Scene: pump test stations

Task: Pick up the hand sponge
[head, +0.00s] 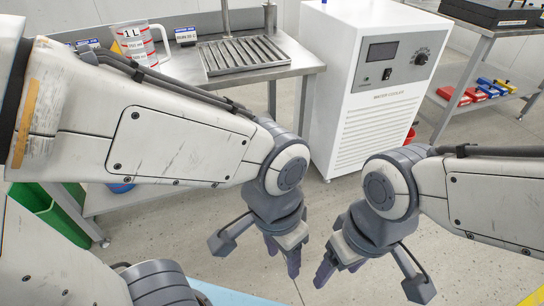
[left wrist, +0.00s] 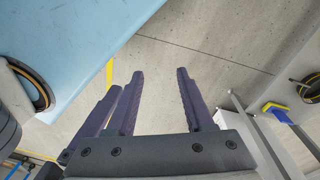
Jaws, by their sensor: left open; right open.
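I cannot pick out the hand sponge for certain in either view. A small blue piece with a yellow edge (left wrist: 277,112) lies on a pale surface at the right of the left wrist view; I cannot tell what it is. My left gripper (head: 283,262) is open and empty above the floor, in front of the water cooler. Its spread fingers also show in the left wrist view (left wrist: 158,76), over bare floor. My right gripper (head: 338,272) is open and empty close beside it, to its right.
The white water cooler (head: 372,82) stands ahead. A steel bench (head: 299,64) at the back left carries a measuring jug (head: 140,45) and a drain grate (head: 243,55). A lower shelf at right holds red and blue items (head: 474,92). A light-blue surface (left wrist: 85,40) is near.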

